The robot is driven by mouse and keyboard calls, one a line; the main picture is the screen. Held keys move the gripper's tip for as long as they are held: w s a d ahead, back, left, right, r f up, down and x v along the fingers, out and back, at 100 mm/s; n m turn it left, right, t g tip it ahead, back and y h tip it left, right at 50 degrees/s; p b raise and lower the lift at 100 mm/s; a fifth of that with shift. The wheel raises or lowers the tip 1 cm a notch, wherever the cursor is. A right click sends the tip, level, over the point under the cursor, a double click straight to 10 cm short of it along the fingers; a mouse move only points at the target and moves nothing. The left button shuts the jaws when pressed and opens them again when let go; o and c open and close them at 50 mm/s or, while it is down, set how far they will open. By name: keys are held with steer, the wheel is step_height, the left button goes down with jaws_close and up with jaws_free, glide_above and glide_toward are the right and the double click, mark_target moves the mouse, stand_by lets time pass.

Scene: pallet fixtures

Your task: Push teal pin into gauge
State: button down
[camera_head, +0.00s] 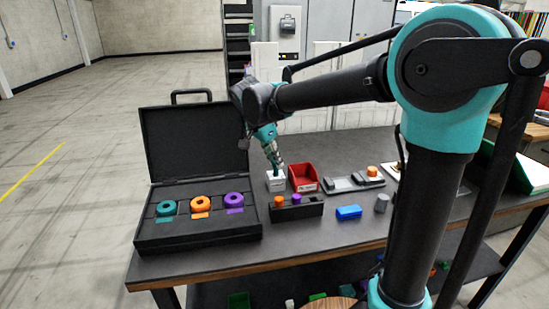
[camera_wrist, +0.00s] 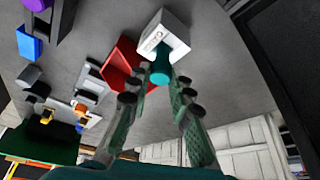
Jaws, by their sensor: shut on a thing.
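The teal pin (camera_wrist: 159,73) is between my gripper's fingertips (camera_wrist: 162,79) in the wrist view. The white gauge block (camera_wrist: 164,36) lies just past the pin's far end. The pin's end overlaps the gauge's edge in this view, and I cannot tell how far it is in the hole, if at all. In the head view, my gripper (camera_head: 275,160) points down directly above the gauge (camera_head: 275,184), which stands on the dark table. The pin is hard to make out there.
A red bin (camera_head: 304,178) stands close beside the gauge. A black rack (camera_head: 297,209) with orange and purple pins is in front. An open black case (camera_head: 198,240) with teal, orange and purple rings is at left. A blue block (camera_head: 348,212) and grey cylinder (camera_head: 381,203) are at right.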

steer(key=c, duration=1.3)
jaws_free()
steer(key=shift+o, duration=0.7)
steer(key=shift+o, duration=1.4)
step_height(320, 180, up, 9)
steer(key=shift+c, duration=0.4)
